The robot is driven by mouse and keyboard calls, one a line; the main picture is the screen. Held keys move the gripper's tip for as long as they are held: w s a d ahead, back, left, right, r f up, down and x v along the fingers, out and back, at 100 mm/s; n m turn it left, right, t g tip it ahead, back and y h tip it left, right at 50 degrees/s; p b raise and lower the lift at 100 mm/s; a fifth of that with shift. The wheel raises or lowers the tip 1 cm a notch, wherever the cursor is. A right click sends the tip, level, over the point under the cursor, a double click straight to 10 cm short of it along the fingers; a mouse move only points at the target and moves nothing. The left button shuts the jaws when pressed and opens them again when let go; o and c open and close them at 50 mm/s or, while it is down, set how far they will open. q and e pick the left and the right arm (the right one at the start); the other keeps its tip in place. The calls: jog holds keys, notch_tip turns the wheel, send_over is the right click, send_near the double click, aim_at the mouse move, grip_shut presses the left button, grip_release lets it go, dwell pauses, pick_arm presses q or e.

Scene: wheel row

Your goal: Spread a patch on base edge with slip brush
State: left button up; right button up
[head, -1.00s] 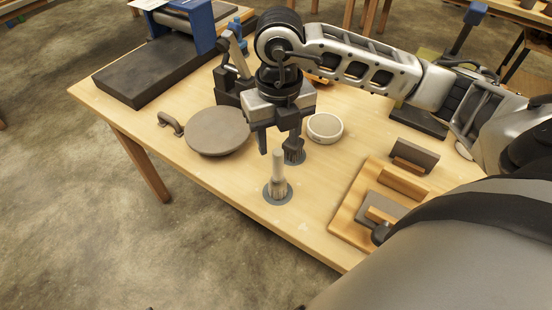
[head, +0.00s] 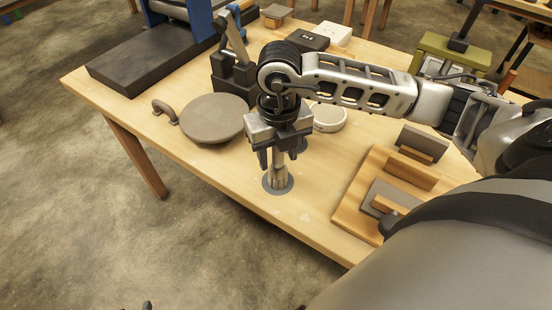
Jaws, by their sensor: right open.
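The slip brush (head: 278,178) stands upright, bristles down, on a dark round pad (head: 288,187) near the table's front edge. My right gripper (head: 278,158) points down over it. Its open fingers are at either side of the brush's handle, whose top is hidden by the gripper. A grey round disc (head: 212,117), possibly the base, lies to the left with a curved grey handle piece (head: 165,110) beside it. A second dark pad behind the gripper is mostly hidden. I cannot make out my left gripper.
A white round dish (head: 328,118) sits just behind the gripper. A wooden board (head: 345,212) with flat tools lies at right. A dark slab (head: 130,75) and a black clamp-like stand (head: 232,75) are at back left. The table's front edge (head: 225,200) is close.

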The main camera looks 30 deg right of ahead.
jog(key=shift+c, duration=0.4)
grip_shut()
jog(key=shift+r+p, duration=1.8)
jog(key=shift+r, duration=0.8)
jog(key=shift+r+p, duration=0.55)
jog(key=shift+r, duration=0.4)
